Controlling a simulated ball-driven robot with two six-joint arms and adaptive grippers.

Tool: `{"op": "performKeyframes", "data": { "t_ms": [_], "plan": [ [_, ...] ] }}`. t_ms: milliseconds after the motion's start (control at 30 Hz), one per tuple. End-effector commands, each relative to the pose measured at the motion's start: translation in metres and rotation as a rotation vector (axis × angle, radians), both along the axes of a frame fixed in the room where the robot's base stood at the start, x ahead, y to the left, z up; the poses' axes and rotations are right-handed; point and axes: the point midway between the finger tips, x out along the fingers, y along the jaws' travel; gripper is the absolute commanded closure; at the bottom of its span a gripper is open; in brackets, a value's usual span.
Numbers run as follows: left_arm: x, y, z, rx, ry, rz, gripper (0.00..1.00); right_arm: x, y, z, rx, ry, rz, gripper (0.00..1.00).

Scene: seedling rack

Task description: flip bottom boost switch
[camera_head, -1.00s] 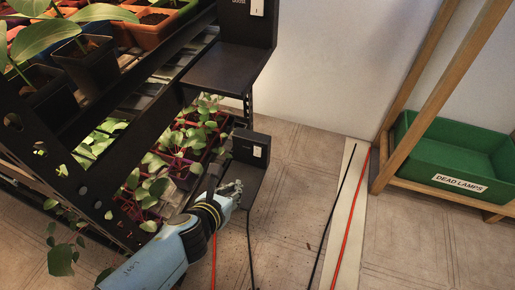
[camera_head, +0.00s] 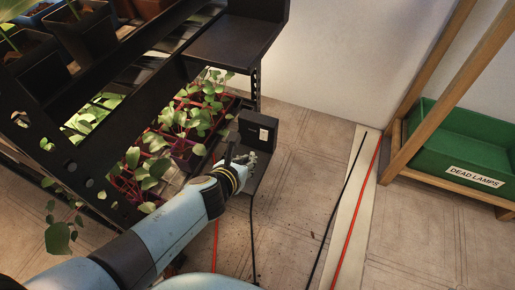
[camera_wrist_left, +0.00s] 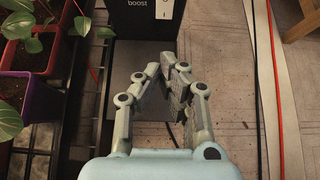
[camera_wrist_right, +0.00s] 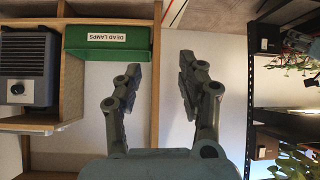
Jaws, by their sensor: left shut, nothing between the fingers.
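The bottom boost box (camera_head: 250,126) is a small black box low at the end of the rack, with a white rocker switch (camera_head: 263,134) on its front. In the left wrist view the box (camera_wrist_left: 135,22) reads "boost", and the switch (camera_wrist_left: 165,9) is cut off at the top edge. My left gripper (camera_head: 241,159) is shut and empty, just in front of and below the box, apart from the switch. Its fingertips (camera_wrist_left: 168,64) point at the box in the left wrist view. My right gripper (camera_wrist_right: 160,66) is open and empty, away from the box.
The black rack (camera_head: 120,130) with seedling pots stands left, its upper ledge (camera_head: 235,42) above the box. Black and red cables (camera_head: 352,215) run along the floor. A wooden shelf with a green "dead lamps" bin (camera_head: 465,145) stands right. The floor between is open.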

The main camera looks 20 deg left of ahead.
Motion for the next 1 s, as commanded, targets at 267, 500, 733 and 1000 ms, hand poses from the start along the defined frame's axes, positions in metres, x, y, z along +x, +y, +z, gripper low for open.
{"op": "performKeyframes", "data": {
  "t_ms": [267, 500, 733, 1000],
  "plan": [
    [0.03, -0.001, -0.026, 0.001, 0.004, 0.001, 1.0, 0.008, 0.005, 0.007, 0.007, -0.254, 0.025, 0.6],
    [0.064, -0.002, -0.03, 0.0, 0.0, 0.0, 1.0, 0.035, 0.009, 0.041, 0.008, -0.435, 0.045, 0.6],
    [0.076, -0.003, -0.031, 0.001, 0.0, -0.001, 1.0, 0.045, 0.011, 0.055, 0.008, -0.495, 0.052, 0.6],
    [0.077, -0.003, -0.031, 0.001, 0.0, -0.001, 1.0, 0.046, 0.011, 0.056, 0.008, -0.5, 0.052, 0.6]
  ]
}}
